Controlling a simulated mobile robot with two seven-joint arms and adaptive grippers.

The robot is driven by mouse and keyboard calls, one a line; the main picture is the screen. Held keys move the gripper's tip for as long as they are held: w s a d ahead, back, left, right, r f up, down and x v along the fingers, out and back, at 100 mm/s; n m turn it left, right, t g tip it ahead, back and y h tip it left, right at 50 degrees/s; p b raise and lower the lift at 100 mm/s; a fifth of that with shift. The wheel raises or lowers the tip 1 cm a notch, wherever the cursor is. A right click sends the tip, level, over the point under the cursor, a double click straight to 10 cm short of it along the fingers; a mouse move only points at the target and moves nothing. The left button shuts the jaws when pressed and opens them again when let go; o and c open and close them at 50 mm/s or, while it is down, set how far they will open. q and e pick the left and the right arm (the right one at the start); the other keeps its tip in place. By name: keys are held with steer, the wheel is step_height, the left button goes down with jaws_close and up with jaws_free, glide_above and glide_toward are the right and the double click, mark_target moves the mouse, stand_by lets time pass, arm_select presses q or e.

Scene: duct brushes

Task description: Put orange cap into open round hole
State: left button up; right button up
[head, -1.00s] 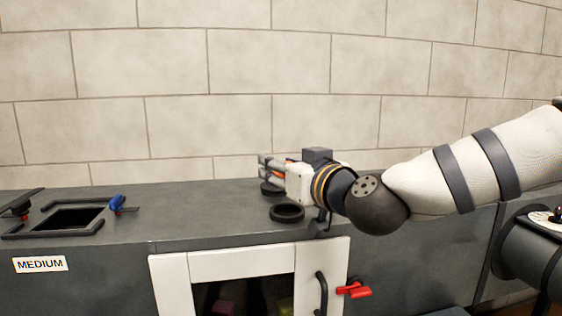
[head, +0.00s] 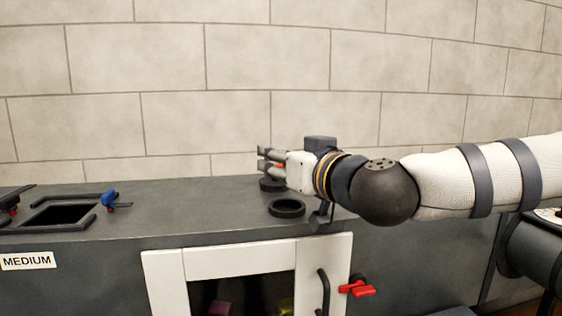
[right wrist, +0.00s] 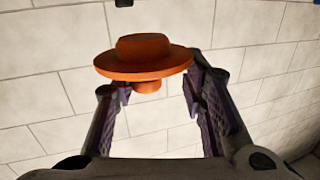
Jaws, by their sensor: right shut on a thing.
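The orange cap (right wrist: 143,62) is a wide-brimmed disc with a raised top and a short stub below. In the right wrist view it sits between the fingertips of my right gripper (right wrist: 155,80), which is shut on it. In the head view my right gripper (head: 267,161) points left above the counter, with only a sliver of orange showing between its fingers. A round hole with a black rim (head: 286,208) lies on the counter in front of and below the gripper. A second black round rim (head: 271,185) is under the fingers, partly hidden. My left gripper is out of view.
A square opening (head: 62,215) with dark rails and a blue clamp (head: 112,200) is at the left, above a MEDIUM label (head: 28,261). A white-framed door (head: 338,275) with a red latch (head: 357,288) is below. The counter middle is clear; a tile wall stands behind.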

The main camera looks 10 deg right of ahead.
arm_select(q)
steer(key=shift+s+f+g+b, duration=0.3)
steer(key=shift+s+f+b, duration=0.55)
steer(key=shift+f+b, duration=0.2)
arm_select(e)
steer(key=shift+f, duration=2.85)
steer(key=o, duration=1)
steer(key=shift+c, duration=0.2)
